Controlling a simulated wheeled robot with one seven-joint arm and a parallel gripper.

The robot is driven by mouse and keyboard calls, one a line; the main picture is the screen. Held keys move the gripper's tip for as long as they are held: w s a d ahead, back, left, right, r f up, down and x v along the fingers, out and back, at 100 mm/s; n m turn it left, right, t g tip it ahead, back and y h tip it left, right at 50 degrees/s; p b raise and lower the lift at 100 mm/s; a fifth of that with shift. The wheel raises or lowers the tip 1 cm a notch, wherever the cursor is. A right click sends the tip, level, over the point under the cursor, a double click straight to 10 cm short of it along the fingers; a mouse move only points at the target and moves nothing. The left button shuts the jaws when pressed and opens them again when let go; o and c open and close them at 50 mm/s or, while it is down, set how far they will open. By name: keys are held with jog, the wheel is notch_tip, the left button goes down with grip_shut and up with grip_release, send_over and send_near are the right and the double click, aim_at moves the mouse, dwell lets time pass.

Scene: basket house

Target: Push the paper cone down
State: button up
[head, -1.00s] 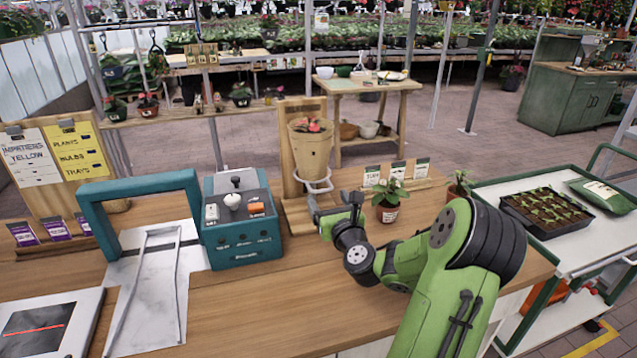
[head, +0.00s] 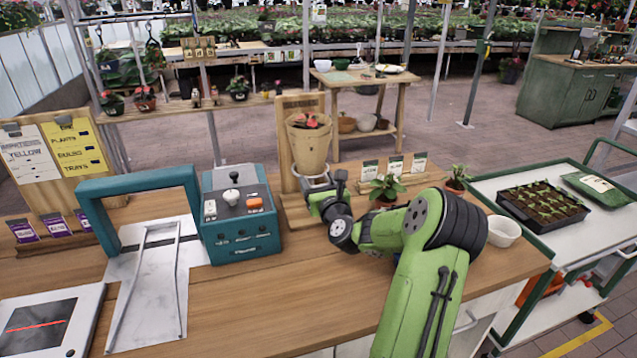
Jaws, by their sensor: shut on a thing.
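The tan paper cone (head: 309,148) stands upright, wide end up, in the white ring (head: 314,181) of the wooden stand (head: 285,135). Red flowers (head: 305,121) show in its open top. My gripper (head: 308,189) is at the cone's low end, just below the ring and in front of the stand. Its fingers are small and partly hidden by my wrist. It is shut on the cone's lower end, though the contact itself is hard to see.
A teal box with knobs (head: 240,220) stands left of the stand. A small potted plant (head: 386,189) and seed packets (head: 394,168) are close to the right of my wrist. A white bowl (head: 503,231) sits at the counter's right. The counter's front (head: 270,315) is clear.

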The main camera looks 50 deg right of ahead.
jog(key=shift+c, duration=0.8)
notch_tip(320, 180, down, 9)
jog(key=b, duration=0.5)
jog(key=shift+d+r, duration=0.1)
jog(key=shift+r, duration=0.1)
jog(key=shift+s, duration=0.1)
jog(key=shift+r, duration=0.1)
jog(key=o, duration=1.2)
jog(key=b+v, duration=0.6)
jog(key=v, duration=0.8)
jog(key=shift+s, duration=0.35)
jog(key=shift+s+a+r+b, duration=0.1)
jog(key=shift+s+a+b, duration=0.35)
